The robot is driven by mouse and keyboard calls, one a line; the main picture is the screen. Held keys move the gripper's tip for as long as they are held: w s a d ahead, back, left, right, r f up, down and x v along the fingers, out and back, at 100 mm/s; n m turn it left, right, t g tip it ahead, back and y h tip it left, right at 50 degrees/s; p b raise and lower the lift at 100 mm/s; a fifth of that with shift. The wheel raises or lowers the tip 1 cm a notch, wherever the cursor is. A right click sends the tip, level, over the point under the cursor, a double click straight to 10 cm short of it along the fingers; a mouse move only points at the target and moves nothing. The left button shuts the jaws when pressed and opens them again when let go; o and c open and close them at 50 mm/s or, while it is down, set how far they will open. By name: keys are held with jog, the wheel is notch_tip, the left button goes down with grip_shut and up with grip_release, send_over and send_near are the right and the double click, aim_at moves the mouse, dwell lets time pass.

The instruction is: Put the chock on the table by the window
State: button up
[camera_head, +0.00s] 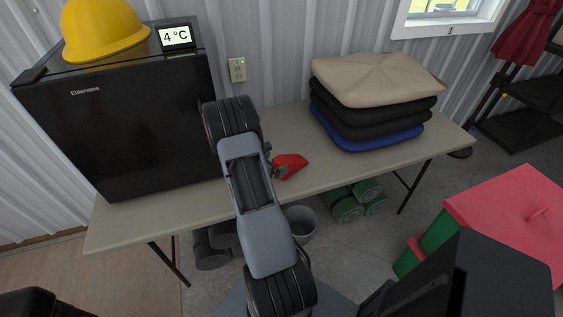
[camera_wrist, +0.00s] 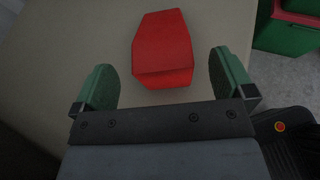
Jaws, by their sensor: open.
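The red chock (camera_head: 290,165) lies on the beige table (camera_head: 330,176), near its front middle and right of the black fridge. The table stands against the wall below the window (camera_head: 446,12). My gripper (camera_head: 274,170) is at the chock's left side in the head view, mostly hidden by my arm. In the wrist view, my gripper (camera_wrist: 163,82) is open, with a green finger on each side of the chock's (camera_wrist: 162,48) near end. Gaps show between both fingers and the chock. The fingers do not hold it.
A black mini fridge (camera_head: 130,125) with a yellow hard hat (camera_head: 103,30) on top stands on the table's left. Folded cushions (camera_head: 372,80) are stacked at the right. Green rolls (camera_head: 346,207) and a bucket (camera_head: 300,222) sit below. A red-lidded green bin (camera_head: 510,215) stands right.

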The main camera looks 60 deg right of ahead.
jog(key=s+a+r+m+t+y, duration=0.1)
jog(key=a+r+m+y, duration=0.3)
jog(key=a, duration=0.8)
jog(key=s+a+r+m+t+y, duration=0.2)
jog(key=a+r+m+y, duration=0.3)
jog(key=a+r, duration=0.4)
jog(key=s+a+r+m+t+y, duration=0.1)
jog(key=a+r+m+t+y, duration=0.2)
jog(key=a, duration=1.4)
notch_tip(320, 180, up, 4)
jog(key=m+y, duration=0.1)
jog(key=m, duration=0.2)
jog(key=shift+s+t, duration=0.35)
jog(key=shift+t, duration=0.05)
jog(key=shift+a, duration=0.1)
jog(key=shift+r+p, duration=0.45)
jog(key=shift+r, duration=0.2)
